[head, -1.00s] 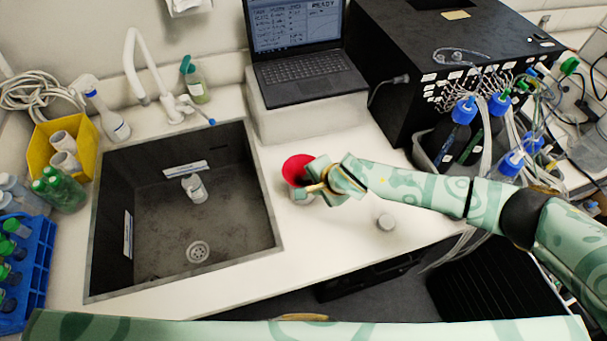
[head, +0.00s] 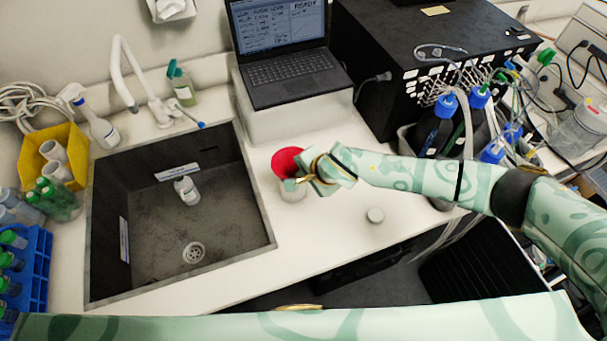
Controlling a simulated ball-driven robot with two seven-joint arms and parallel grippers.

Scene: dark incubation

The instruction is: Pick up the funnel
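The red funnel (head: 286,161) sits mouth up in a whitish container (head: 292,192) on the white counter, just right of the sink. My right gripper (head: 294,184) reaches in from the right and is at the funnel's near right side, overlapping its rim in the view. Its fingers are small and partly merge with the funnel, so I cannot tell whether they grip it or how far apart they are. My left gripper is not in view; a pale green arm part of mine crosses the bottom edge.
The sink (head: 100,215) holds a small white bottle (head: 187,190). A small round lid (head: 375,215) lies on the counter right of the funnel. A laptop (head: 290,70) on a white block (head: 297,118) stands behind. Blue-capped bottles (head: 437,125) stand at right.

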